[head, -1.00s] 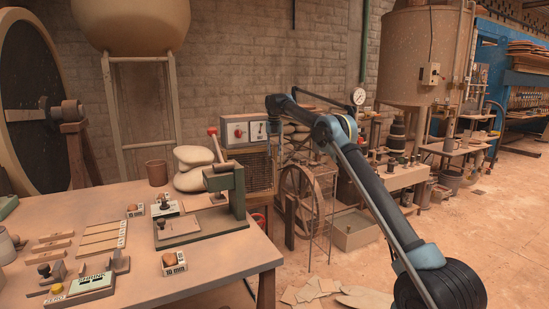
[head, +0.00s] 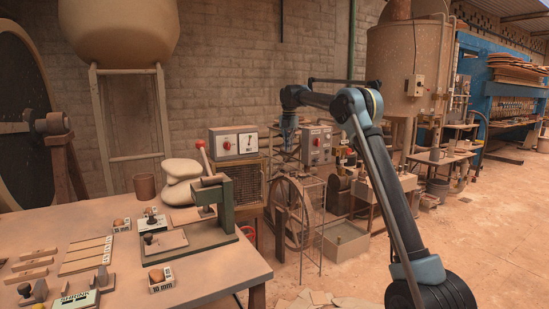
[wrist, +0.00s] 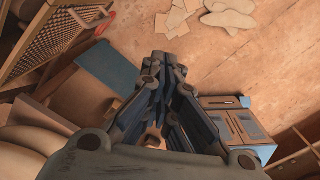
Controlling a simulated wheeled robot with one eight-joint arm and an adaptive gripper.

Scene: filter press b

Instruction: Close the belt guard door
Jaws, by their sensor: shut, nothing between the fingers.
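A framed mesh panel (head: 250,183), which looks like the belt guard, stands behind the bench's right end, below a grey switch box. I cannot tell whether it is the door or how far open it stands. A framed mesh panel (wrist: 62,38) also shows slanted at the upper left of the wrist view, apart from the fingers. My gripper (head: 288,143) hangs pointing down, right of the switch box and above the spoked wheel in the picture. In the wrist view my gripper (wrist: 166,72) is shut and empty.
The spoked wheel (head: 290,210) stands within thin wire rods right of the bench (head: 215,270). A hand press (head: 222,207) is on the bench's right end. A grey switch box (head: 233,143) rises behind it. Open floor (head: 480,240) lies at the right.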

